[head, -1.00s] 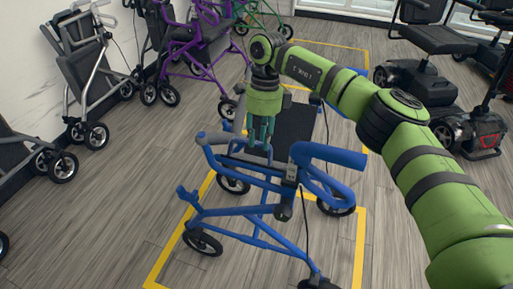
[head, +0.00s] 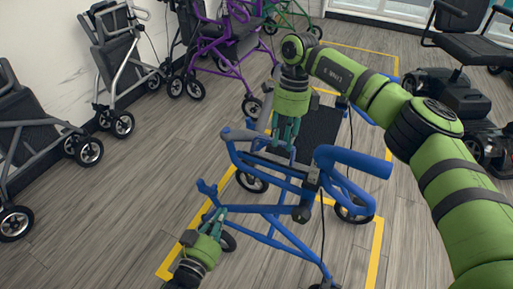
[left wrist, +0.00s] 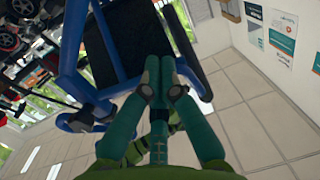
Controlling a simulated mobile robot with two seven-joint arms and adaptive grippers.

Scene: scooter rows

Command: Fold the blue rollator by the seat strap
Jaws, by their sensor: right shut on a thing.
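The blue rollator (head: 263,211) stands unfolded on the floor in the middle of the head view, its dark seat (head: 319,131) behind the handles. My right gripper (head: 282,150) points down at the near edge of the seat and is shut there; its fingers hide most of the seat strap between them. My left gripper (head: 217,214) is low at the left, close beside the rollator's near blue frame. In the left wrist view its fingertips (left wrist: 164,82) lie together with nothing visible between them, and the blue frame (left wrist: 70,75) and dark seat underside show beyond. Contact is unclear.
Yellow floor lines (head: 376,252) surround the rollator. A dark scooter (head: 450,95) stands at the right. Floor at left is open.

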